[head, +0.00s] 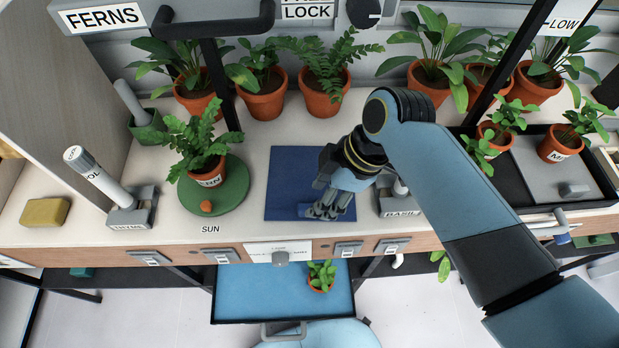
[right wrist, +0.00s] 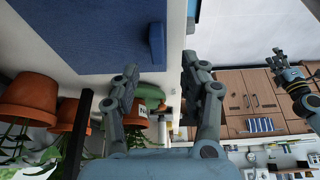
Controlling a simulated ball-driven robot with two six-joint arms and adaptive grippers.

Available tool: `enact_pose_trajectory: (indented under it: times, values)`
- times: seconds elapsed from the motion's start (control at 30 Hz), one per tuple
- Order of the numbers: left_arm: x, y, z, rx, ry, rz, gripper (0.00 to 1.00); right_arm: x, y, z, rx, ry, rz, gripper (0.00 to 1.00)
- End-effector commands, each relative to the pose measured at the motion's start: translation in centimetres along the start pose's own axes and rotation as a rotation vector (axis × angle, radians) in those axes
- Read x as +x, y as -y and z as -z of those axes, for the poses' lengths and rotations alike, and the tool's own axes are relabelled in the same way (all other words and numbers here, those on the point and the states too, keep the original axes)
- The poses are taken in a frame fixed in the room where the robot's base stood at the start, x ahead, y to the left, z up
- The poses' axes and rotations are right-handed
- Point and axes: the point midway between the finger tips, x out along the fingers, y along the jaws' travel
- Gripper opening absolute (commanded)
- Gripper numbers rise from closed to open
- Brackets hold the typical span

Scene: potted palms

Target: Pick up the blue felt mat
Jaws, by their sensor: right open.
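The blue felt mat (head: 285,175) lies flat on the pale bench, between the round green mat and my right arm. Its lower right part is hidden behind my right gripper (head: 322,213). In the right wrist view the mat (right wrist: 90,35) fills the upper left, with a small raised blue tab at its edge. My right gripper (right wrist: 160,68) is open and empty there, its fingers on either side of the bench edge, short of the tab. My left gripper (right wrist: 292,88) shows small at the right of the right wrist view; its jaws are unclear.
A potted fern (head: 197,155) stands on the round green mat (head: 232,190) left of the blue mat. Several potted plants line the back. A black tray (head: 505,195) is at the right. An open blue drawer (head: 245,290) with a small plant (head: 321,277) juts out below the bench edge.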

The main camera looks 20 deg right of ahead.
Motion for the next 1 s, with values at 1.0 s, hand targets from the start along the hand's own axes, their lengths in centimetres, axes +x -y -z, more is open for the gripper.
enact_pose_trajectory:
  times: [1.0]
  values:
    - [-0.1,-0.1,0.8,-0.001,-0.013,-0.002,0.40,6.0,-0.2,-0.3,0.000,0.001,-0.001,0.12]
